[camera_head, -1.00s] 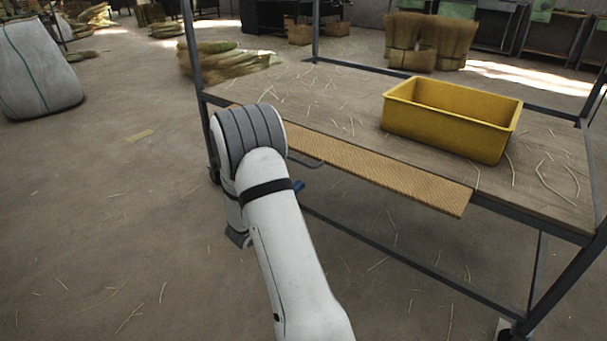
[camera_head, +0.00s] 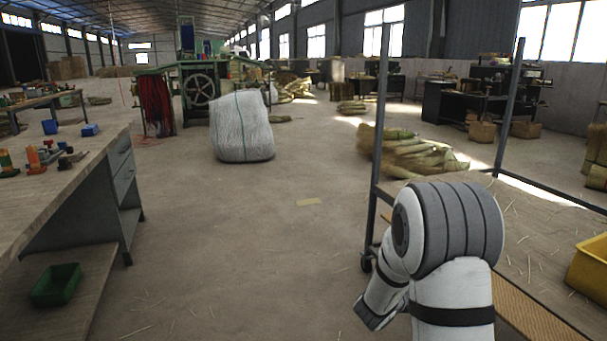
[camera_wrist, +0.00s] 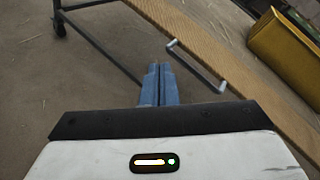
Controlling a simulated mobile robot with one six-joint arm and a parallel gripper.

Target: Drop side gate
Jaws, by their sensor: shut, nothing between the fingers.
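The side gate, a long tan woven-looking panel (camera_head: 532,316), runs along the near side of the cart (camera_head: 540,240). In the wrist view the gate (camera_wrist: 215,50) crosses the upper right, and its bent grey metal handle (camera_wrist: 196,66) stands out from its edge. My gripper (camera_wrist: 159,72) shows two blue fingers shut together, with nothing between them. The fingertips appear just left of the handle and apart from it; the exact depth is unclear.
A yellow bin (camera_head: 590,268) sits on the cart deck; it also shows in the wrist view (camera_wrist: 285,55). Cart posts (camera_head: 379,150) rise beside my arm. A workbench (camera_head: 70,190) with drawers stands at left. Open floor lies between, with a white sack (camera_head: 241,127) farther back.

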